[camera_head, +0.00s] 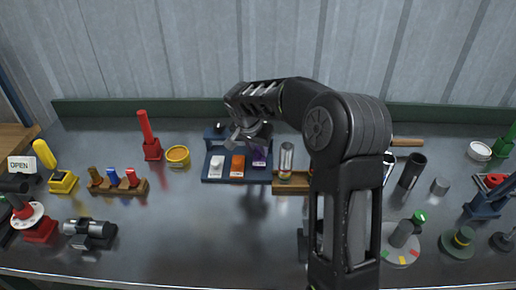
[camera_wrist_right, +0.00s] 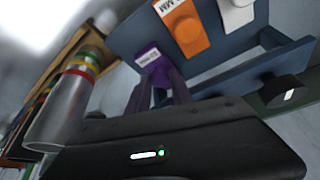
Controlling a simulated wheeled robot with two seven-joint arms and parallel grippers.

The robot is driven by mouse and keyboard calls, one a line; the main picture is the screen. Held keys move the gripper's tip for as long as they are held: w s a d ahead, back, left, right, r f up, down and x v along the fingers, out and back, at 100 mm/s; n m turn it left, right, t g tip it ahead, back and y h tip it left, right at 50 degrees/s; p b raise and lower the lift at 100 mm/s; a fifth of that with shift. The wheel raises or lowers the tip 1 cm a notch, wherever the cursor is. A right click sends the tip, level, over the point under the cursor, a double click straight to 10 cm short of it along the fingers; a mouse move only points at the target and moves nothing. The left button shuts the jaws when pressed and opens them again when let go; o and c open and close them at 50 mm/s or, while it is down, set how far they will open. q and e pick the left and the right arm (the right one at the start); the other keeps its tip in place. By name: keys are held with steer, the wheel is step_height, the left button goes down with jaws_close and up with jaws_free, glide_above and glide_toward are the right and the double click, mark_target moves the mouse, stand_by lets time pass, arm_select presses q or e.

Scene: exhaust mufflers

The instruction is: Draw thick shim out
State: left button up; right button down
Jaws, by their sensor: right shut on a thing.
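The blue shim tray (camera_head: 225,178) stands mid-bench with three shims: a white one (camera_head: 217,163), an orange one (camera_head: 238,165) and a purple one (camera_head: 259,157). In the right wrist view, the purple shim (camera_wrist_right: 151,58) is between my right gripper's fingers (camera_wrist_right: 160,88), beside the orange shim (camera_wrist_right: 186,28) and the white shim (camera_wrist_right: 238,14). My right gripper (camera_head: 255,143) reaches down over the tray from the right and is shut on the purple shim. The label on the purple shim is too small to read. My left gripper is not in view.
A wooden rack (camera_head: 290,187) with a metal cylinder (camera_head: 286,158) adjoins the tray's right side. A yellow tin (camera_head: 178,156) stands to its left, past bare bench. A rack of coloured handles (camera_head: 118,186) is farther left. The bench in front of the tray is clear.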

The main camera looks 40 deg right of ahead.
mark_target(260, 166)
steer(key=s+a+b, duration=0.2)
steer(key=s, duration=0.1)
steer(key=shift+s+a+b, duration=0.1)
steer(key=shift+a+b, duration=0.2)
steer(key=shift+b, duration=0.05)
steer(key=shift+s, duration=0.15)
steer(key=c, duration=1.6)
jaws_free()
steer(key=shift+o, duration=1)
steer(key=shift+s+a, duration=0.1)
steer(key=v, duration=0.8)
